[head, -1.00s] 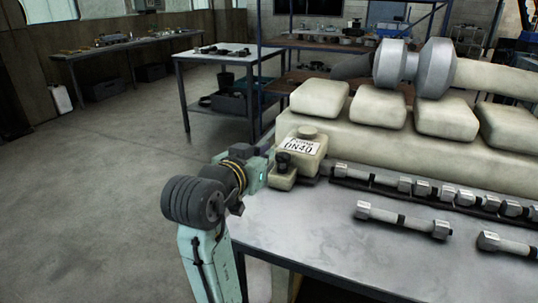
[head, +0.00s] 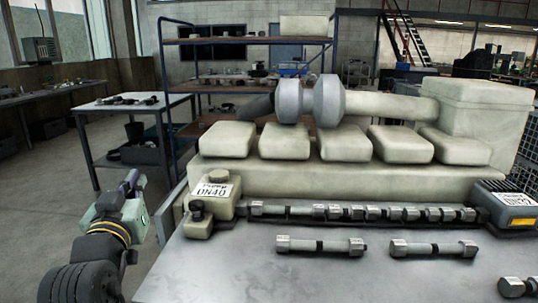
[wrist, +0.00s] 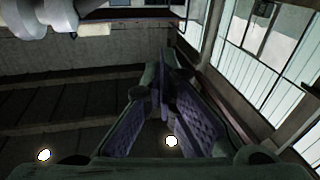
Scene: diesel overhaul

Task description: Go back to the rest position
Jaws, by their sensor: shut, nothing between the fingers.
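My gripper (head: 131,180) is at the left of the head view, raised at the end of my arm, to the left of the engine and the metal bench. Its fingers point upward there. In the wrist view the two fingers (wrist: 163,85) come together at the tips with nothing between them. Behind them the wrist view shows the dark ceiling with lamps and a window.
The large cream engine (head: 330,178) stands on the grey bench (head: 230,270). Several bolt-like parts lie along it, including one loose in front (head: 320,246). A side table (head: 125,108) and a rack (head: 250,41) stand behind. Open floor lies to the left.

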